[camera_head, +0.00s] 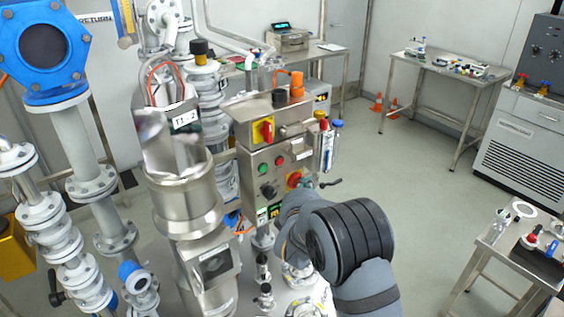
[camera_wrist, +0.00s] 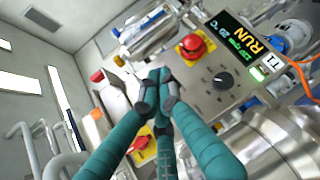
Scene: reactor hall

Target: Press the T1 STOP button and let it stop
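The steel T1 control panel (camera_head: 251,188) stands at the centre in the head view. It carries a green button (camera_head: 262,169), a small red button (camera_head: 279,160), a black knob (camera_head: 268,190) and a red mushroom button on yellow (camera_head: 294,180). In the wrist view the mushroom button (camera_wrist: 190,45), knob (camera_wrist: 222,80) and lit display reading RUN (camera_wrist: 243,48) show, tilted. My gripper (camera_wrist: 157,86) has its teal fingers drawn together, empty, in front of the panel and beside the mushroom button. The fingers hide the small buttons there. Contact cannot be told. The head view does not show the fingertips.
A red-and-yellow switch (camera_head: 263,131) sits higher on the panel. A steel vessel marked T1.2 (camera_head: 186,200) stands close on the left, with flanged pipes (camera_head: 90,180) beyond. Bottles (camera_head: 327,146) hang at the panel's right side. Open floor (camera_head: 400,170) lies to the right.

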